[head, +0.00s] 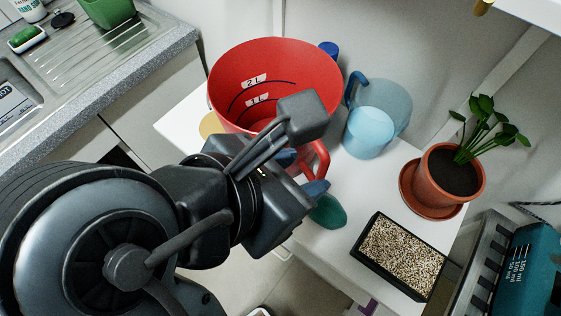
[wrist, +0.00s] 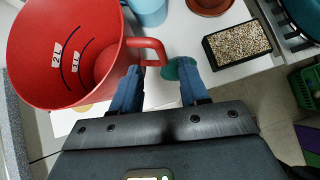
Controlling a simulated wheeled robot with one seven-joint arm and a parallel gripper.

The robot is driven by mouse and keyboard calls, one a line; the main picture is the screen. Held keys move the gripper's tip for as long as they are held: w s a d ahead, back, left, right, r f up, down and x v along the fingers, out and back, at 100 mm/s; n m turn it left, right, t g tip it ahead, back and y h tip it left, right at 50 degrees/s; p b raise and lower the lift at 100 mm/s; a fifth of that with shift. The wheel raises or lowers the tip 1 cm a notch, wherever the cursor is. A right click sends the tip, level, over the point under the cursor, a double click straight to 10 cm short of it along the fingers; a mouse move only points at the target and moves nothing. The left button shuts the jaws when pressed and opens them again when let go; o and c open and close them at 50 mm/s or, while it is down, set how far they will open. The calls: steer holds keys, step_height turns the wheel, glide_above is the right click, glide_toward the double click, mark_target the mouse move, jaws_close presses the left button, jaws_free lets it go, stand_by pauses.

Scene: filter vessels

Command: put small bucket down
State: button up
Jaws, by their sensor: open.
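A large red bucket (head: 265,75) with 1 L and 2 L marks stands on the white table, upright. Its red loop handle (wrist: 147,43) points toward my gripper. The bucket also fills the left of the wrist view (wrist: 40,70). My gripper (head: 300,174) is open, with its blue fingertips (wrist: 162,70) at the handle. The handle's end lies close to the left fingertip in the wrist view; I cannot tell whether they touch. Nothing is clamped between the fingers. My arm hides part of the bucket's lower side. I cannot tell which vessel is called the small bucket.
A translucent blue jug (head: 368,130) stands behind the handle. A dark green object (head: 328,212) lies by the fingertips. A tray of gravel (head: 400,258) and a potted plant (head: 455,172) are at right, near a teal vessel (head: 530,265) on a rack. A sink counter (head: 120,65) is at left.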

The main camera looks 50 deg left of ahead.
steer(key=shift+v, duration=2.05)
